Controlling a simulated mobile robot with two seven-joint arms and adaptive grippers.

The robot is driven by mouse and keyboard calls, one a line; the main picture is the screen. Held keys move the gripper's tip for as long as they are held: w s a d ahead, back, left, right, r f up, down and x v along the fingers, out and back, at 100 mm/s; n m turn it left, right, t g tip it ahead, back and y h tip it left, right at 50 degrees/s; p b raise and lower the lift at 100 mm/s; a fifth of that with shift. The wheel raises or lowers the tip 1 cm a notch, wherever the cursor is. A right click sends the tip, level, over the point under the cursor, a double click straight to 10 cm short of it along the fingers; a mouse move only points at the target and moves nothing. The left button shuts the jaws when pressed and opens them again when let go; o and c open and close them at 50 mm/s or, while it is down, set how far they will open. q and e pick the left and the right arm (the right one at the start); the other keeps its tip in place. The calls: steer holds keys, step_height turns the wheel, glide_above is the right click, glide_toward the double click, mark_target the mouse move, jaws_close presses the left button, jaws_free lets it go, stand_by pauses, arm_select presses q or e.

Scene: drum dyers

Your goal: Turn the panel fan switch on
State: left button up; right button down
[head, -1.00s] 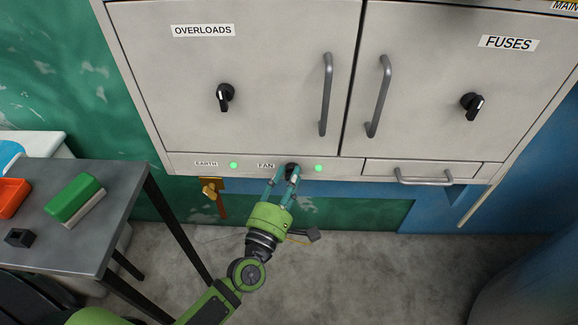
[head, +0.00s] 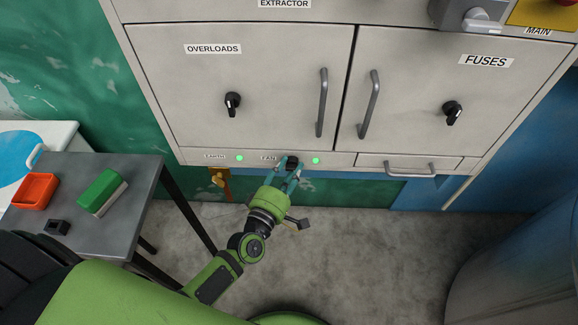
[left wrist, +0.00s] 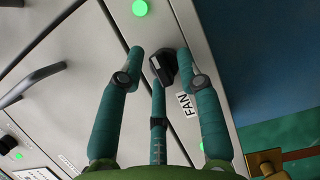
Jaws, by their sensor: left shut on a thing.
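The fan switch (head: 291,161) is a black rotary knob on the panel's lower strip, just right of the FAN label (head: 268,158). My left gripper (head: 291,169) is at the knob, with its teal fingers shut on it. In the left wrist view the knob (left wrist: 162,68) sits between the fingertips of my left gripper (left wrist: 163,58), and the FAN label (left wrist: 186,106) is beside it. The knob's exact pointing angle is hard to tell. A green lamp (head: 316,160) right of the switch is lit. My right gripper is not in view.
A lit green lamp (head: 239,157) stands by the EARTH label. Handles (head: 321,103) and rotary knobs (head: 233,103) stick out from the doors above. A drawer handle (head: 411,169) is at the right. A grey table (head: 120,226) with a green block (head: 102,192) stands at the left.

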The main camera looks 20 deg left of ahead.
arm_select(q)
steer(key=shift+w+r, duration=0.15)
steer(key=shift+r, duration=0.25)
steer(key=o, duration=0.8)
steer(key=shift+o, duration=0.2)
steer(key=shift+f, duration=0.1)
steer(key=shift+f, duration=0.15)
steer(key=s+a, duration=0.1)
steer(key=s, duration=1.1)
steer(key=shift+a, duration=0.15)
